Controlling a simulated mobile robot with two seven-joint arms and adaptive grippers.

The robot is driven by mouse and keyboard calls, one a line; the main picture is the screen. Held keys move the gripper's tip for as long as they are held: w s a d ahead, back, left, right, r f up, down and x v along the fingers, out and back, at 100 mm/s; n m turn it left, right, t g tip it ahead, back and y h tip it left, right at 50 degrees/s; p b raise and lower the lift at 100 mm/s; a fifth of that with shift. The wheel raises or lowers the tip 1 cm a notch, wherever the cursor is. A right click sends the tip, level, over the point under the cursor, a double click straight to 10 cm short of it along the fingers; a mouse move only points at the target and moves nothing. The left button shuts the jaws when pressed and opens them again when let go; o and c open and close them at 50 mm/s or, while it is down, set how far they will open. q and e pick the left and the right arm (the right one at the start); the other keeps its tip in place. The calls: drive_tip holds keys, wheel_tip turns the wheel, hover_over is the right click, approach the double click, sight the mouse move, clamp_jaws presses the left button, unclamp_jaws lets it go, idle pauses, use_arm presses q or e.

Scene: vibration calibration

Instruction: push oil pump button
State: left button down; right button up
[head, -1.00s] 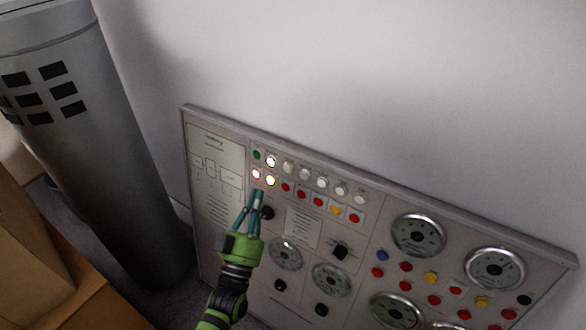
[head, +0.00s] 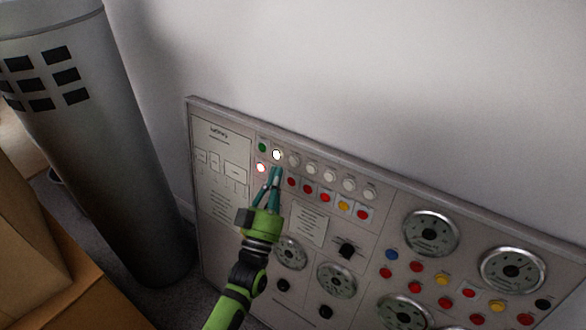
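The control panel (head: 222,245) stands tilted against the wall, with rows of small buttons along its top left. A green button (head: 262,147) and a brightly lit white button (head: 276,155) are in the top row. A lit reddish button (head: 261,168) is below the green one. Which button is the oil pump's cannot be read. My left gripper (head: 274,176) is at the second row, just below the lit white button, and covers the button there. Its teal fingers look close together at the tips; contact with the panel cannot be told. My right gripper is not in view.
Round gauges (head: 431,233), dark knobs (head: 347,250) and several coloured buttons fill the panel's right and lower parts. A grey cylinder (head: 105,170) stands to the left, with brown boxes (head: 35,250) at lower left. Bare wall is above the panel.

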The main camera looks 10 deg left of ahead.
sight(293, 162)
use_arm(q)
drive_tip(key=shift+w+d+f+b, duration=0.1)
drive_tip(key=shift+w+d+b, duration=0.15)
drive_tip(key=shift+w, duration=0.25)
drive_tip(key=shift+w+d+f+b, duration=0.1)
drive_tip(key=shift+w+b, duration=0.1)
drive_tip(key=shift+w, duration=0.25)
drive_tip(key=shift+w+d+f+b, duration=0.1)
drive_tip(key=shift+w+d+b, duration=0.15)
drive_tip(key=shift+w, duration=0.25)
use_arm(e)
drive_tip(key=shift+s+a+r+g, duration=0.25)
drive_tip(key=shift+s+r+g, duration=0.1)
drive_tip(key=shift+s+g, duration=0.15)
use_arm(q)
drive_tip(key=shift+w, duration=0.15)
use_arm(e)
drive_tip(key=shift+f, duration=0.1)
use_arm(q)
drive_tip(key=shift+w+d+f, duration=0.1)
drive_tip(key=shift+w, duration=0.15)
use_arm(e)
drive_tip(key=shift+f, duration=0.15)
